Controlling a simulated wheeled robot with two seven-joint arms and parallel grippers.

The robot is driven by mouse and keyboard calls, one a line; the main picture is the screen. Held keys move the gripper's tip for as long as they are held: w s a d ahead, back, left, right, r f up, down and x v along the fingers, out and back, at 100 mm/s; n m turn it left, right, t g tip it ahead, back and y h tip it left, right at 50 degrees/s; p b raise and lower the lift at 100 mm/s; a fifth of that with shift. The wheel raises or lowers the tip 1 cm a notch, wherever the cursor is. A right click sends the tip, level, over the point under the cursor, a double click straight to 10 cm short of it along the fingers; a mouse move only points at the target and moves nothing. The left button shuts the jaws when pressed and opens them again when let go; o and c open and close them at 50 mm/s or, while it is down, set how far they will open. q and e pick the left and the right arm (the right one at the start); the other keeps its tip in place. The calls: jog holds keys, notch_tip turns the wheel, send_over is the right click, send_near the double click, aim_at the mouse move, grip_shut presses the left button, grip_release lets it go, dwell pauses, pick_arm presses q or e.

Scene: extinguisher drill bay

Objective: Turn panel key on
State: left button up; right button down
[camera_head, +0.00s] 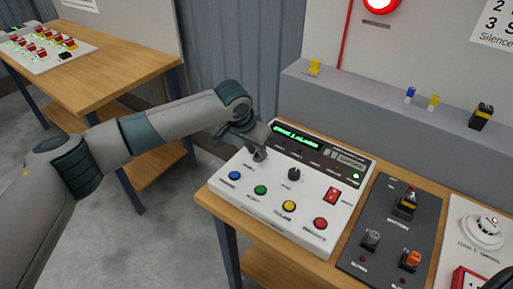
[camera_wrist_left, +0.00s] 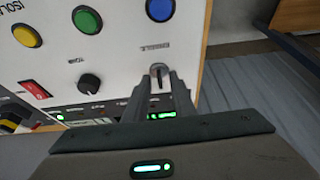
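The white alarm panel (camera_head: 262,205) lies on the wooden bench, with a green-lit display (camera_head: 297,136) at its back. My left gripper (camera_head: 259,156) points down at the panel's upper left, above the blue button. In the left wrist view, the panel key (camera_wrist_left: 158,73) shows as a small upright piece in a round metal switch, between the narrow fingertips of my left gripper (camera_wrist_left: 160,82). The fingers are close together and appear shut on the key. In the head view the fingers hide the key. My right gripper is not in view.
The panel carries a black knob (camera_head: 294,174), a red rocker switch (camera_head: 332,195) and several coloured buttons. A dark switch plate (camera_head: 385,240) and a white detector board (camera_head: 480,240) lie to the right. Small coloured blocks stand on the grey ledge (camera_head: 370,97) behind.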

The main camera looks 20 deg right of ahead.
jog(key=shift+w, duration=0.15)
pick_arm(q)
grip_shut()
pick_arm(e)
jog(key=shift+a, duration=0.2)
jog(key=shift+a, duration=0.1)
